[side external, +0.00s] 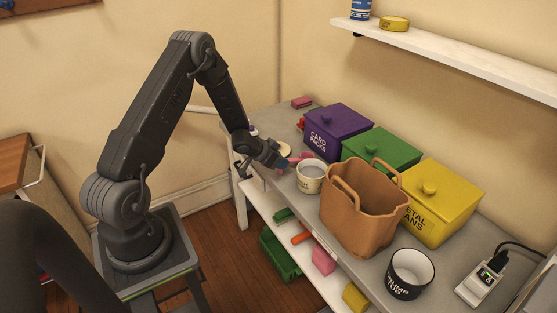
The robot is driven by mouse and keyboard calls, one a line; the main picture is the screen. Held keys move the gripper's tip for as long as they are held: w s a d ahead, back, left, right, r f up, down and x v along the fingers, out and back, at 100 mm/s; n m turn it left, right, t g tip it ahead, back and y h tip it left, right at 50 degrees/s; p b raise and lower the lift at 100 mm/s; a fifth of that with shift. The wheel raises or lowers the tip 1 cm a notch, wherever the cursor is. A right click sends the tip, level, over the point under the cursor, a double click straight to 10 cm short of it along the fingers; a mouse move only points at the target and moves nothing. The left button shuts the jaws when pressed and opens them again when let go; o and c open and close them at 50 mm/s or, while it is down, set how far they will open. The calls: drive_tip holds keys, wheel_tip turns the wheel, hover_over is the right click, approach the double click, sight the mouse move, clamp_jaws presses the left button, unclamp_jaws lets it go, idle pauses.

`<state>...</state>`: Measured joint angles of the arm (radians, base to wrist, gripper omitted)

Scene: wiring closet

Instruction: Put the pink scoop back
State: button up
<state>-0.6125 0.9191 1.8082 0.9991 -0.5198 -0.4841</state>
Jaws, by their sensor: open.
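A small pink object (304,155), likely the pink scoop, shows just past my gripper's tips and behind a cream tub on the grey tabletop. It is small and partly hidden, so its shape is not clear. My gripper (284,163) is open, low over the table at the left of the cream tub (311,179). I cannot tell whether its fingers touch the pink object. A blue bit shows by the fingertips.
Lidded bins in purple (337,132), green (381,152) and yellow (442,203) line the back. A tan handled basket (361,215) stands right of the cream tub. A shelf (455,62) hangs above.

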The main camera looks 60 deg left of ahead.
drive_tip(key=o, duration=0.4)
drive_tip(key=v, duration=0.7)
idle(0.8)
